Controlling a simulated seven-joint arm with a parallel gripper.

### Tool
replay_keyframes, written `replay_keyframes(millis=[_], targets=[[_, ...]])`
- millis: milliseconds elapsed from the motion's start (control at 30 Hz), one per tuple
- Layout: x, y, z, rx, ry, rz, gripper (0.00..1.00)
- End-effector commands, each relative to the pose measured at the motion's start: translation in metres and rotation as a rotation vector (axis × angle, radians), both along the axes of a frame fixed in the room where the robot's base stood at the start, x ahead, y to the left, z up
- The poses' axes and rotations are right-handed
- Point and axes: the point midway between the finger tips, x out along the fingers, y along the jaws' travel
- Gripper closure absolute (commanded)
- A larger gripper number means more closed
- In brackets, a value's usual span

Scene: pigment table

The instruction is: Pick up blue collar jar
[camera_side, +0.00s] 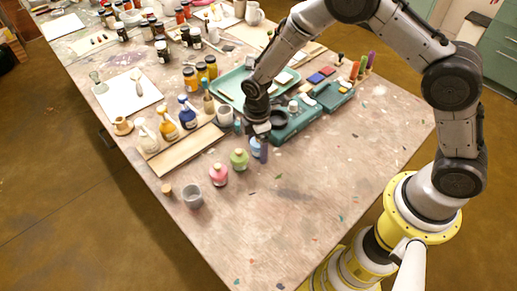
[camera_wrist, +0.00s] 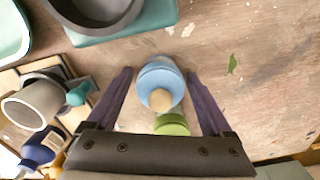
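The blue collar jar (camera_wrist: 150,72) is light blue with a round tan stopper and stands on the table. In the wrist view it sits between the tips of my gripper (camera_wrist: 159,74), whose two dark purple fingers are open with a small gap on each side. In the side view my gripper (camera_side: 261,143) is low over the table, and the blue jar (camera_side: 255,148) is partly hidden by a finger. A green jar (camera_side: 239,159) stands close by; in the wrist view the green jar (camera_wrist: 172,124) is partly covered by my gripper's body.
A pink jar (camera_side: 218,174) and a grey cup (camera_side: 192,196) stand at the front left. A teal case (camera_side: 298,126) with a dark bowl (camera_side: 278,119) is just behind my gripper. Several bottles stand on a wooden board (camera_side: 185,152) at left. The table's right front is clear.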

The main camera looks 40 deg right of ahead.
Motion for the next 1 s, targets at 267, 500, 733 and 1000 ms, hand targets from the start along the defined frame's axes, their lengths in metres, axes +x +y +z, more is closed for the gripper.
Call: replay_keyframes(millis=[267,500,733,1000], targets=[[0.000,0.000,0.000,0.000,0.000,0.000,0.68],[0.000,0.000,0.001,0.001,-0.001,0.000,1.00],[0.001,0.000,0.002,0.001,-0.001,0.000,1.00],[0.001,0.000,0.021,0.002,-0.005,0.000,1.00]])
